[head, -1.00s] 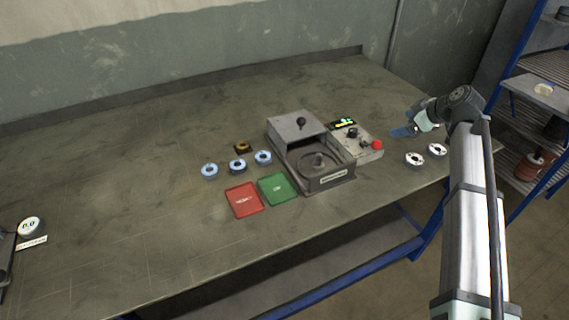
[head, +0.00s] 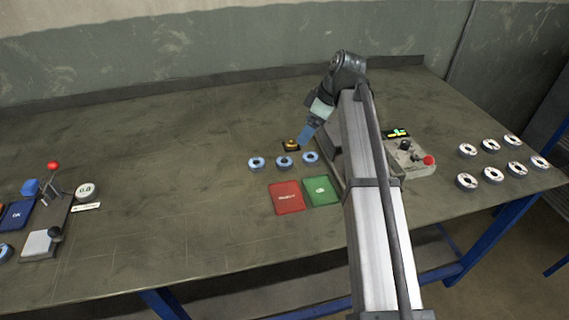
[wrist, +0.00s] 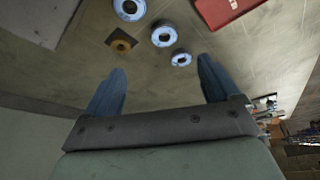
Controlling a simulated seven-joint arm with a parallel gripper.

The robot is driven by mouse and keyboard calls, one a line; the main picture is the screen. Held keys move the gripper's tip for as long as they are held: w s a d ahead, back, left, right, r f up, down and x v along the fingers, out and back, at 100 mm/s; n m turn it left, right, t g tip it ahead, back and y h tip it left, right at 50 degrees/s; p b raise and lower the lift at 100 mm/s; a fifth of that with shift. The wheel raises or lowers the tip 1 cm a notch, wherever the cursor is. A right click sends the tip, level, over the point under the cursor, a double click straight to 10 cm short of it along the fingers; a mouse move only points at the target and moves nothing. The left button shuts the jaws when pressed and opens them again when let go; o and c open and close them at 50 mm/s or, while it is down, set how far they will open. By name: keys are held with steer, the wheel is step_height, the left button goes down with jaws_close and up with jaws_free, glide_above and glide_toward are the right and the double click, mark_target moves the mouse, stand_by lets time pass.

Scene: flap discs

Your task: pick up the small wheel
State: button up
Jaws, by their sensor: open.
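Three blue-rimmed wheels with pale faces lie in a row on the bench: left (head: 256,163), middle (head: 284,162) and right (head: 310,157). A yellow-brown wheel (head: 291,145) sits on a dark square plate behind the middle one. In the wrist view all of them lie beyond the fingers: right (wrist: 129,8), middle (wrist: 164,35), left (wrist: 181,58) and yellow-brown (wrist: 122,44). Their apparent sizes there vary, perhaps with distance, so I cannot tell which is the small wheel. My gripper (head: 305,134) is open and empty, above the bench near the right blue wheel.
A red tray (head: 287,197) and a green tray (head: 321,191) lie in front of the wheels. My arm partly hides a grey machine beside a control box (head: 411,157). Several white-faced discs (head: 492,175) lie at right. A lever device (head: 46,225) stands left; bench between is clear.

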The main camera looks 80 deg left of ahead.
mark_target(286, 158)
steer(key=x, duration=0.9)
steer(key=s+x, duration=0.1)
steer(key=x, duration=0.4)
steer(key=shift+s+d, duration=0.15)
steer(key=shift+c, duration=0.4)
steer(key=c, duration=1.1)
